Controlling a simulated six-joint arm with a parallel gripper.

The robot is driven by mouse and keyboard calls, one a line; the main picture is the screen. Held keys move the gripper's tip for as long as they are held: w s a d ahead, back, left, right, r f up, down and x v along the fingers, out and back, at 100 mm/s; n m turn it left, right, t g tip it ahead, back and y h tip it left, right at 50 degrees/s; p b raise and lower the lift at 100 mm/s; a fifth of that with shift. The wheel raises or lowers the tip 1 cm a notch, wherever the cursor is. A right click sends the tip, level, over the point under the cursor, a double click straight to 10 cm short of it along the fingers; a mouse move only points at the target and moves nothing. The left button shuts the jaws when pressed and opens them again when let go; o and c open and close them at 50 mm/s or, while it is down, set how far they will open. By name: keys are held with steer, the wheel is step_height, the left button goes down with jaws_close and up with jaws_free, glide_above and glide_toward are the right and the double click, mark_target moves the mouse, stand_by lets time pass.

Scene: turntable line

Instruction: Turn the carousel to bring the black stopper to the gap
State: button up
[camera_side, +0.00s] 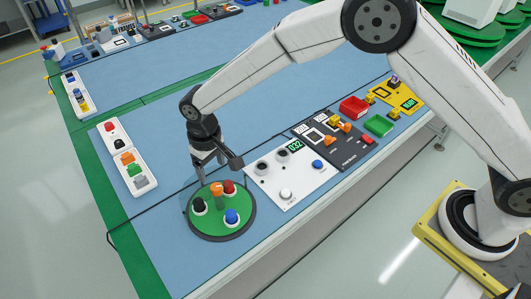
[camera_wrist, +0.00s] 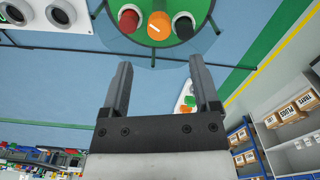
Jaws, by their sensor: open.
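The carousel (camera_side: 216,224) is a round green disc with a dark rim near the table's front. The black stopper (camera_side: 199,206) stands on its left side; it also shows at the top of the wrist view (camera_wrist: 184,27). A red stopper (camera_side: 229,187) is at the back right and a blue stopper (camera_side: 232,217) at the front right. An orange knob (camera_side: 216,188) stands between the black and red ones. My gripper (camera_wrist: 160,65) is open and empty, pointing down by the disc's back edge, apart from the stoppers. A clear guard seems to surround the disc; its gap is hard to make out.
Right of the carousel is a white panel (camera_side: 288,190) with dials, a blue button and a display. A white rack (camera_side: 111,134) stands left.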

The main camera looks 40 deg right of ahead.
mark_target(216, 186)
steer(key=shift+f, duration=3.85)
jaws_close()
